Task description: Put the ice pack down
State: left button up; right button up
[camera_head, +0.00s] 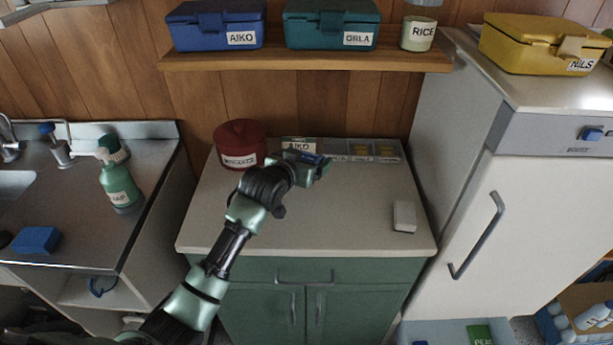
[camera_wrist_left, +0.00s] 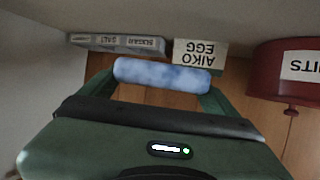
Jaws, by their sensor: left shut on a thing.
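The ice pack (camera_wrist_left: 162,75) is a mottled blue, rounded bar in the left wrist view, where the picture is upside down. My left gripper (camera_head: 316,164) is shut on it, with one finger at each end of the bar. In the head view only a small blue part of the ice pack (camera_head: 313,158) shows at the gripper. The gripper is over the back of the pale worktop (camera_head: 325,220), in front of a card and a labelled tray. I cannot tell how high the ice pack is above the worktop. My right gripper is not in view.
A dark red tin (camera_head: 240,145) stands left of the gripper. A white block (camera_head: 404,216) lies at right. Blue (camera_head: 214,27) and teal (camera_head: 331,25) boxes stand on the shelf. The worktop's front middle is clear.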

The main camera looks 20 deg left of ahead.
pick_arm(q)
jog(key=shift+f, duration=3.2)
jog(key=shift+f, duration=0.15)
jog(key=o, duration=1.4)
jog(key=shift+c, duration=0.2)
